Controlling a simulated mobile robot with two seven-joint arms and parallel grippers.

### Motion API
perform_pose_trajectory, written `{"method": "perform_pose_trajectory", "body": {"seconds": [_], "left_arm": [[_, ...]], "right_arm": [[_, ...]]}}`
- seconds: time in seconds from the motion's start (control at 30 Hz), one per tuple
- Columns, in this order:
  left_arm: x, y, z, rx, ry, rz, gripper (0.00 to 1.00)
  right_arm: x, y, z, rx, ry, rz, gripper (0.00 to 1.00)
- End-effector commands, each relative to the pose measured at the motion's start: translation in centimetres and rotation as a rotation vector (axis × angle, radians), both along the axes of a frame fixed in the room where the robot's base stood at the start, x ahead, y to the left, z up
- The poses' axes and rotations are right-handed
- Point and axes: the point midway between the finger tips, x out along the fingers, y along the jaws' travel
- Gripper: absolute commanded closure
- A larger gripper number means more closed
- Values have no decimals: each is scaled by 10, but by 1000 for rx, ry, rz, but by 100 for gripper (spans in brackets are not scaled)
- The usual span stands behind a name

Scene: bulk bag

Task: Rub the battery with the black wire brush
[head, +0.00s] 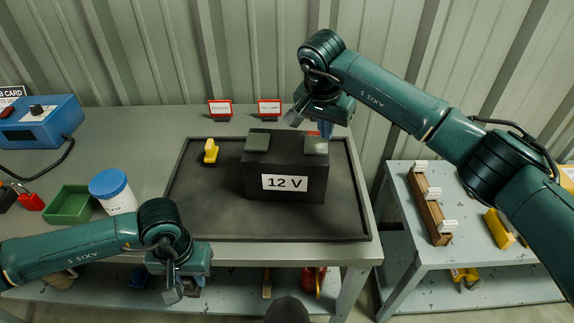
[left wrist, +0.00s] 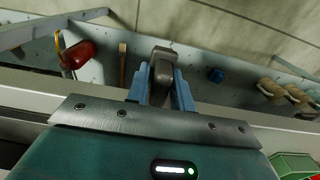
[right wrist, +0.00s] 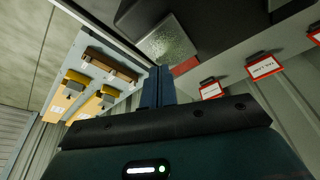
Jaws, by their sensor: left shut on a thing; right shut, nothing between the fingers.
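The black battery (head: 285,180), labelled 12 V, stands upright on a dark tray (head: 200,222). Its top has a dark left pad (head: 258,140) and a paler, speckled right pad (head: 315,145), also in the right wrist view (right wrist: 167,45). My right gripper (head: 325,128) is shut and empty beside or above the right pad; contact cannot be told. Its blue fingers show in the right wrist view (right wrist: 158,88). My left gripper (head: 178,288) is in front of the table edge, shut on a dark grey object (left wrist: 162,72). I cannot tell whether this is the black wire brush.
A yellow-and-black object (head: 210,152) stands on the tray left of the battery. A white tub with blue lid (head: 112,190), green bin (head: 70,205) and blue box (head: 42,122) stand left. A side table (head: 415,245) on the right holds labelled items. The tray's front is clear.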

Motion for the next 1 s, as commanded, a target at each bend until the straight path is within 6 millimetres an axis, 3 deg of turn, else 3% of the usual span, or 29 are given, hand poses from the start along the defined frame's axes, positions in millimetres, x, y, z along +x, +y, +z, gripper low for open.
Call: {"method": "perform_pose_trajectory", "body": {"seconds": [0.53,1.0], "left_arm": [[0,0,-5,0,0,0,95],[0,0,16,0,0,0,95]], "right_arm": [[0,0,-7,0,-1,-1,100],[0,0,28,0,-1,0,100]]}}
